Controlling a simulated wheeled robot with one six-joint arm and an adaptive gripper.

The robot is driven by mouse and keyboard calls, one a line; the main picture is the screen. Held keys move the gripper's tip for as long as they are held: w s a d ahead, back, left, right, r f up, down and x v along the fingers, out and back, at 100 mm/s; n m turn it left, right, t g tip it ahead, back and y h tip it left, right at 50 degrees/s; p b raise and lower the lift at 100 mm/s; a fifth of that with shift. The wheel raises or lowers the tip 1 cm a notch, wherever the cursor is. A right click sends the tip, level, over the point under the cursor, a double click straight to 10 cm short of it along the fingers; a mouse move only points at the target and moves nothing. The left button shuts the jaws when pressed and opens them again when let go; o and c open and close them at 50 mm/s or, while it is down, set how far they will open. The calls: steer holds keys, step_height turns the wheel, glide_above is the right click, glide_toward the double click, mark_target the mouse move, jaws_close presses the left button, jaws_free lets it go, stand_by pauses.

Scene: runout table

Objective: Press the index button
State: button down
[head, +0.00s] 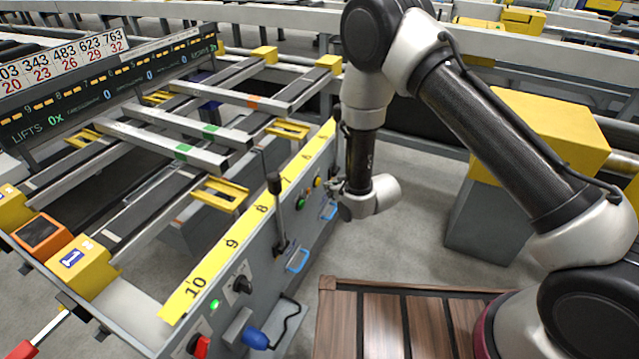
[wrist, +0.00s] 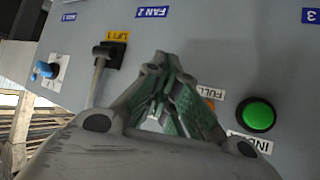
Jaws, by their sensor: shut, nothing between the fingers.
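The index button is a round green button (wrist: 256,114) at the lower right of the wrist view. A white label (wrist: 250,143), partly cut by my gripper, reads about "INDE". In the head view a small green button (head: 301,202) shows on the grey panel side, left of my gripper (head: 335,187). My gripper (wrist: 164,62) is shut and empty, its tips pointing at the panel. In the wrist view the tips are up and left of the green button, with a gap between. Whether the tips touch the panel is not clear.
A lever (wrist: 98,75) by the "LIFT 1" label and a blue knob (wrist: 43,70) lie left of my fingers. A "FULL" label (wrist: 211,92) is beside my right finger.

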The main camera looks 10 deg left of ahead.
steer(key=shift+d, duration=0.1)
steer(key=shift+s+d, duration=0.3)
steer(key=shift+d, duration=0.45)
steer(key=shift+s+d, duration=0.25)
steer(key=shift+d, duration=0.5)
steer(key=shift+s+d, duration=0.3)
steer(key=shift+d, duration=0.45)
steer(key=s+d+f+g+h, duration=0.3)
steer(key=s+d+f+g, duration=0.1)
steer(key=s+d+f, duration=0.25)
steer(key=s+d+r+g+h, duration=0.2)
steer(key=s+d+g, duration=0.1)
steer(key=s, duration=0.2)
steer(key=s+d+r+m+t, duration=0.1)
steer(key=s+d+r, duration=0.5)
steer(key=r, duration=0.9)
steer(key=s+d+r+m+t+h, duration=0.1)
steer(key=s+d+r+m, duration=0.3)
steer(key=d+r, duration=0.7)
steer(key=s+d+r+m+t, duration=0.1)
steer(key=s+d+r+m, duration=0.2)
steer(key=s+d+r, duration=0.5)
step_height(320, 180, up, 13)
steer(key=shift+d+f+h, duration=0.15)
steer(key=shift+d+h, duration=0.2)
steer(key=shift+h, duration=0.05)
